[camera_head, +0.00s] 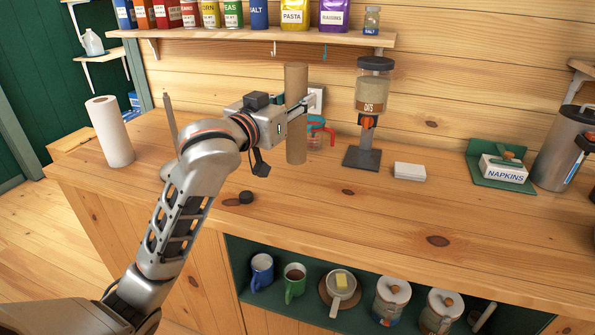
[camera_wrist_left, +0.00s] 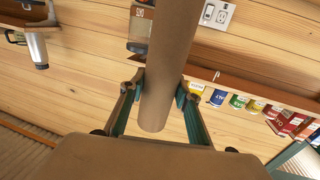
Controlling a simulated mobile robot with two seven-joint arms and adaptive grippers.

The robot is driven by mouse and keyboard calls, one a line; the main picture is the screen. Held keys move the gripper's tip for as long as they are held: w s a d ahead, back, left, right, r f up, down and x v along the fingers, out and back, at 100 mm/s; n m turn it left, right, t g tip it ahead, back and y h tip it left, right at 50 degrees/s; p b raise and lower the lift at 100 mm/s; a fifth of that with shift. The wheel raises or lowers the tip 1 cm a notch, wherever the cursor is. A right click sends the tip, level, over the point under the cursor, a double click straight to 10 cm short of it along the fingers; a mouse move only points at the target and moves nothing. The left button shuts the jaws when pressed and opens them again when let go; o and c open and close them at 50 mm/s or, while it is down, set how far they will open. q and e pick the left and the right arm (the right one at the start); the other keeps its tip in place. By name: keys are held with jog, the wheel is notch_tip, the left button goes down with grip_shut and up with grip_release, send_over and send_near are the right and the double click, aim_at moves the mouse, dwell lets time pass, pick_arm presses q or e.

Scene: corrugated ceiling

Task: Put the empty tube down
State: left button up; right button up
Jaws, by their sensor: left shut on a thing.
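The empty tube (camera_head: 296,85) is a plain brown cardboard cylinder, upright over the back of the wooden counter. My left gripper (camera_head: 298,112) is shut on it around its middle, coming from the left. The left wrist view shows the tube (camera_wrist_left: 168,60) between the two fingers of the gripper (camera_wrist_left: 160,95), with one end free. Whether the tube's lower end touches the counter or hangs just above it, I cannot tell. A white paper roll (camera_head: 109,132) stands at the counter's left. An upright rod (camera_head: 170,118) stands beside it, its base partly behind my arm. My right gripper is not in view.
Right of the tube are a red-and-blue cup (camera_head: 318,135), an oats dispenser (camera_head: 374,90) and a white block (camera_head: 410,171). The counter (camera_head: 400,225) is clear at front centre. A shelf (camera_head: 240,37) hangs above.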

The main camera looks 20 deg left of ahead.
pick_arm(q)
jog(key=b, duration=0.2)
send_over(291, 162)
jog(key=x, duration=0.2)
notch_tip(291, 162, down, 8)
jog(key=shift+r, duration=0.1)
jog(key=shift+f, duration=0.5)
notch_tip(291, 162, down, 5)
jog(key=shift+f+b, duration=0.1)
jog(key=shift+b, duration=0.9)
jog(key=shift+d+f, duration=0.1)
jog(key=shift+f, duration=0.1)
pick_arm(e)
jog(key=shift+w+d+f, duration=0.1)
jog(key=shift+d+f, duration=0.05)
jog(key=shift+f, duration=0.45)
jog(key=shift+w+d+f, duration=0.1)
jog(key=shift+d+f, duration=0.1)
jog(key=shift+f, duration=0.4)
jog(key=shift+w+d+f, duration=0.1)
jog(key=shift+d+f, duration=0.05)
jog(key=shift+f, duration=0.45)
